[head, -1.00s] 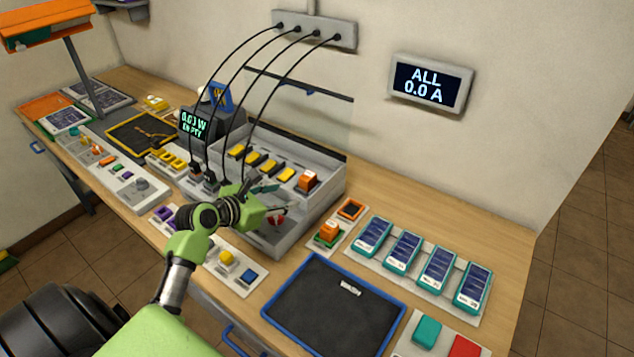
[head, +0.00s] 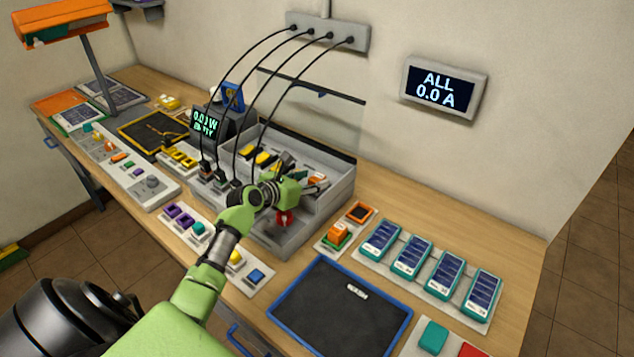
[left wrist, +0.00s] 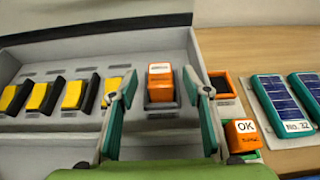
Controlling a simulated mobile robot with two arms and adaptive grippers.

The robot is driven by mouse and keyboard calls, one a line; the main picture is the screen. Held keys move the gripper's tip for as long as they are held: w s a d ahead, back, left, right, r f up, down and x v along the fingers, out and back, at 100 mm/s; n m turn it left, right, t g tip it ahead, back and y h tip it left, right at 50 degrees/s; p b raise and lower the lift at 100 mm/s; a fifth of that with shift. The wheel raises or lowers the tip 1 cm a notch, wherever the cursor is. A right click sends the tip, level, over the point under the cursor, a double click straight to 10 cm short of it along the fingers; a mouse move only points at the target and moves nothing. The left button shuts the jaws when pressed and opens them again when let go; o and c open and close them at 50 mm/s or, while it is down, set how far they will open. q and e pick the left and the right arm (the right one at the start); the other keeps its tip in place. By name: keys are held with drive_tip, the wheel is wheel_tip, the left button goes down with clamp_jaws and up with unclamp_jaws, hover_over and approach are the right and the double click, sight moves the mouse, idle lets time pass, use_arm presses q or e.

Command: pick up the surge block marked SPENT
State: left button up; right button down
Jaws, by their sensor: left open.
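An orange block (left wrist: 160,82) with a white label on top stands in a slot at the right end of the grey panel box (left wrist: 60,58). Its label is too small to read. My left gripper (left wrist: 160,88) is open, with one green finger on each side of the block as seen in the left wrist view. I cannot tell whether the fingers touch it. In the head view my left gripper (head: 303,177) is over the box and mostly hides this block. A second orange block, marked OK (left wrist: 243,133), sits on a holder right of the box. My right gripper is not in view.
Several yellow switches (left wrist: 72,95) stand in the box left of the gripper. Black cables (head: 240,110) hang down to the box's left part. An empty orange-rimmed socket (head: 360,212), teal modules (head: 411,255) and a blue-rimmed mat (head: 340,307) lie to the right.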

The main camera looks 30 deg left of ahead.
sight(317, 177)
use_arm(q)
drive_tip(key=x, duration=0.3)
drive_tip(key=shift+w, duration=0.1)
drive_tip(key=c, duration=1.2)
drive_tip(key=shift+c, duration=0.2)
